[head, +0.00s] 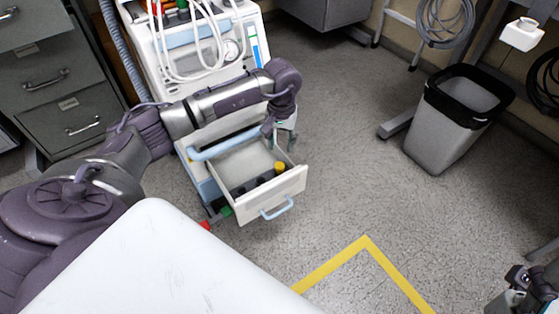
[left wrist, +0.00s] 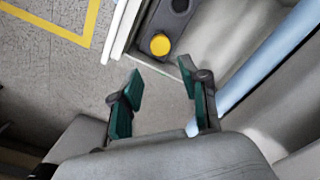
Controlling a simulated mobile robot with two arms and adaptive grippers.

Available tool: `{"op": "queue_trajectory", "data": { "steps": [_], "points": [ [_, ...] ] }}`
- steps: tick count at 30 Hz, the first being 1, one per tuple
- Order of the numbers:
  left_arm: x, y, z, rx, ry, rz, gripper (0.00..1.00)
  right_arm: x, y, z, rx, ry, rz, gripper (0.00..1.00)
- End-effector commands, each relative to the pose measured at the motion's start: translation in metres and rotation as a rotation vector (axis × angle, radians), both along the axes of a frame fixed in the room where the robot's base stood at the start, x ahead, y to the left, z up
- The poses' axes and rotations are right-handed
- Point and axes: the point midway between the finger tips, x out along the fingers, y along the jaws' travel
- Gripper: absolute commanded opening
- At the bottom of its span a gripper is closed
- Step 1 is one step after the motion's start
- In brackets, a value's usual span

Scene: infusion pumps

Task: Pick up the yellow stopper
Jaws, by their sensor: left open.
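The yellow stopper (head: 279,167) stands in the open drawer (head: 290,188), at the end of a row of dark stoppers, near the drawer's right side. It also shows as a round yellow top in the left wrist view (left wrist: 160,44). My left gripper (head: 281,138) is above the back right part of the drawer, pointing down. In the left wrist view its two green-padded fingers (left wrist: 160,76) are apart with nothing between them, and the stopper lies beyond the tips. Part of my right gripper (head: 526,288) shows at the bottom right corner; its fingers are not clear.
The drawer belongs to a white medical cart (head: 200,50) with tubing on top. A grey bin (head: 440,135) stands to the right. A white surface (head: 165,270) fills the lower left. Yellow tape (head: 366,240) marks open floor in front of the drawer.

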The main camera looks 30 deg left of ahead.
Motion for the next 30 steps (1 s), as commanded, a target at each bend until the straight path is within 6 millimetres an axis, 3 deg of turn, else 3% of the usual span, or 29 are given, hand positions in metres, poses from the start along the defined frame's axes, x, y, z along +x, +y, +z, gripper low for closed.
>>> {"op": "queue_trajectory", "data": {
  "steps": [3,11,21,29,30],
  "points": [
    [0.000,-0.001,-0.022,-0.004,0.001,0.002,0.45,-0.004,-0.001,-0.008,0.008,-0.024,0.002,0.60],
    [-0.001,0.000,-0.037,-0.003,-0.001,0.002,0.45,-0.004,-0.001,-0.012,0.007,-0.021,0.001,0.60],
    [-0.007,-0.001,-0.082,-0.005,-0.001,0.002,0.45,-0.002,0.000,-0.034,0.004,-0.019,0.001,0.60],
    [-0.007,0.000,-0.084,-0.003,-0.002,0.002,0.45,-0.001,0.000,-0.026,0.002,-0.040,0.002,0.60],
    [-0.007,0.000,-0.084,-0.003,-0.002,0.002,0.38,-0.001,0.000,-0.026,0.002,-0.041,0.002,0.60]
  ]
}}
